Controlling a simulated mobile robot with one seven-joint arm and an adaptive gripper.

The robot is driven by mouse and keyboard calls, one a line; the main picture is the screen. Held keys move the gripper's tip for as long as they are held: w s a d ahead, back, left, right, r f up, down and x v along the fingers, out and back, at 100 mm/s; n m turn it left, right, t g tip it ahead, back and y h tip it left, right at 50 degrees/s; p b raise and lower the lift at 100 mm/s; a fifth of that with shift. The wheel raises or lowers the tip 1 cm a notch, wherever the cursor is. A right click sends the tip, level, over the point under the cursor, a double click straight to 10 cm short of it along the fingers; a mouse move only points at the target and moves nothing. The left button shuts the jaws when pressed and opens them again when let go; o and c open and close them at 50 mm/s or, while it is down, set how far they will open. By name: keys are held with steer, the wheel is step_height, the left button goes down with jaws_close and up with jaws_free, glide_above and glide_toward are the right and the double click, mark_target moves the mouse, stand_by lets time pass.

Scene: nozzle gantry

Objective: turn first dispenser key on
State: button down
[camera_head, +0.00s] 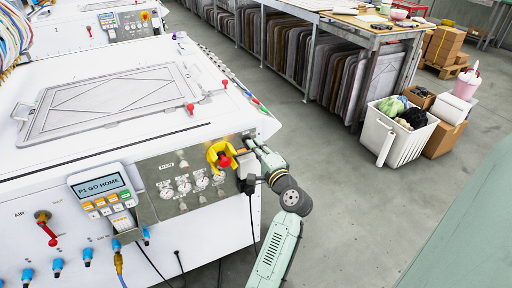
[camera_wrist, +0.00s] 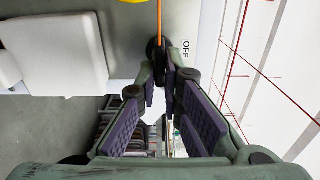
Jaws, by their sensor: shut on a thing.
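My gripper (camera_head: 256,174) is at the right end of the machine's front panel, beside the yellow ring with a red knob. In the wrist view my gripper (camera_wrist: 163,74) has its two purple-padded fingers converging at the tips on a small black key (camera_wrist: 156,48). A thin orange line runs up from the key in that picture. A sideways "OFF" label (camera_wrist: 186,50) is printed just right of it. The fingertips hide part of the key. In the head view the key cannot be made out behind my gripper.
The yellow ring with a red knob (camera_head: 223,158) is left of my gripper. Gauges (camera_head: 183,186) and a keypad reading "P1 GO HOME" (camera_head: 101,186) are further left. A white crate (camera_head: 403,147) stands on the floor at right. The floor between is clear.

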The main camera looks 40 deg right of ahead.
steer(key=c, duration=1.7)
jaws_free()
steer(key=shift+s, duration=0.1)
steer(key=v, duration=1.2)
